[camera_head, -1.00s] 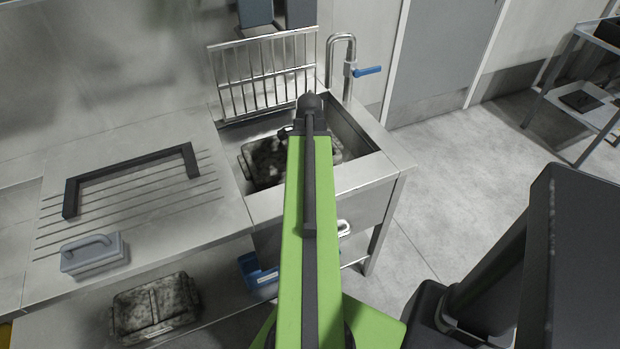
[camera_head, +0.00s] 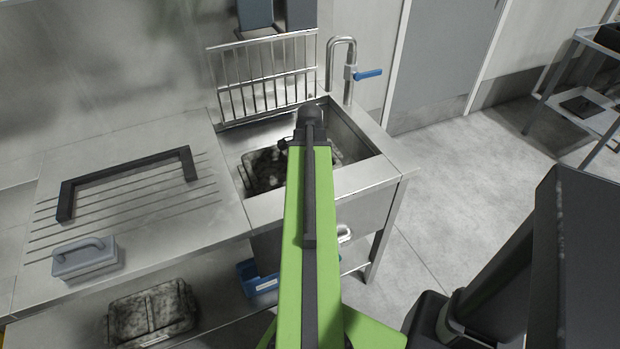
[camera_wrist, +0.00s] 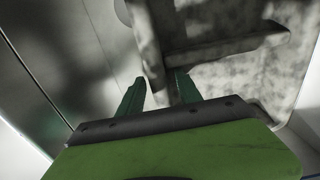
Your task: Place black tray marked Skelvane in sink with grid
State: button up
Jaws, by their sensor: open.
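A dark, mottled tray (camera_head: 262,172) lies in the sink (camera_head: 362,176), below the metal grid (camera_head: 265,78) standing at its back. My arm covers the tray's right part. In the wrist view the tray (camera_wrist: 235,85) fills the upper right, with a raised bar (camera_wrist: 150,55) and a crossing ridge. My gripper (camera_wrist: 160,88) is open, its two green fingers apart and pointing at the tray. The bar's lower end shows between the fingertips; I cannot tell whether they touch it. A second mottled tray (camera_head: 150,312) lies on the shelf under the counter. No Skelvane mark is readable.
A tap with a blue lever (camera_head: 368,74) stands at the sink's back right. On the ribbed drainboard are a black bracket-shaped bar (camera_head: 125,178) and a grey handled block (camera_head: 88,258). A blue bin (camera_head: 258,280) sits below. A shelf rack (camera_head: 585,105) stands far right.

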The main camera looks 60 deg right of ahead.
notch_tip(320, 180, up, 12)
jog(key=p, duration=1.2)
jog(key=shift+r, duration=0.15)
